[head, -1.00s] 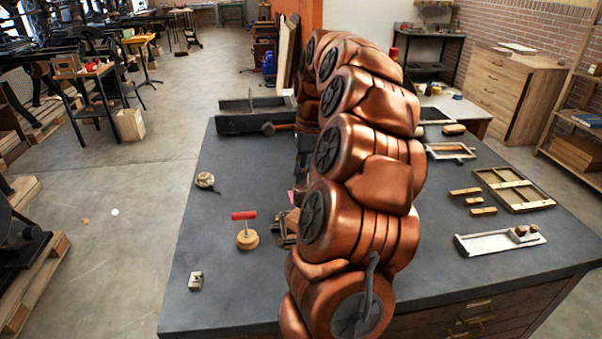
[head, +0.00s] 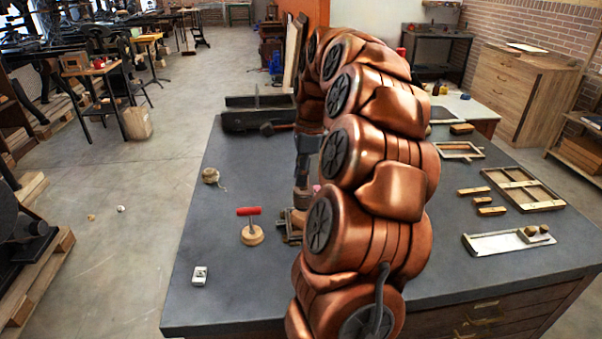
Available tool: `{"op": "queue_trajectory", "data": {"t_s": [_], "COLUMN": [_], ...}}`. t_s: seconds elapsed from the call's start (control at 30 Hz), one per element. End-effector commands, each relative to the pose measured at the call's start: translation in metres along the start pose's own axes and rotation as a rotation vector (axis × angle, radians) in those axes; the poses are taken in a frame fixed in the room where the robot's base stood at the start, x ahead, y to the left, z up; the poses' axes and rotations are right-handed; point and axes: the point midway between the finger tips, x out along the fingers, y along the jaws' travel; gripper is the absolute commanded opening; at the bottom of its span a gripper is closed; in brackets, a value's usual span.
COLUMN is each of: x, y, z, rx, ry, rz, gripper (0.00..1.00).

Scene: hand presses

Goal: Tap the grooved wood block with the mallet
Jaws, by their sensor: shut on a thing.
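My gripper (head: 303,172) hangs down behind my own copper arm links, left of them and low over the table. It is shut on a brown piece that looks like the mallet (head: 302,198), mostly hidden. Right below and beside it is a small brown and metal item (head: 291,226) on the table, partly covered by my arm; I cannot tell whether it is the grooved wood block. I cannot tell whether the held piece touches it.
A red-handled tool on a round wooden base (head: 250,234) stands to the left. Near it are a white-grey block (head: 199,276) and a twine ball (head: 211,176). A long dark tray (head: 255,118) lies at the back. Wooden frames (head: 523,189) lie right. The left tabletop is mostly clear.

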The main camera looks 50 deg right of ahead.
Motion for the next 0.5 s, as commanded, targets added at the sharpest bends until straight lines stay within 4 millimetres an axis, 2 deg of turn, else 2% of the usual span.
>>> {"op": "queue_trajectory", "data": {"t_s": [0.33, 0.5], "x": [0.027, 0.022], "y": [0.000, 0.000], "z": [-0.005, -0.004], "rx": [0.000, 0.000], "ry": [0.001, 0.000], "rz": [0.001, 0.000], "gripper": [0.00, 0.00]}}
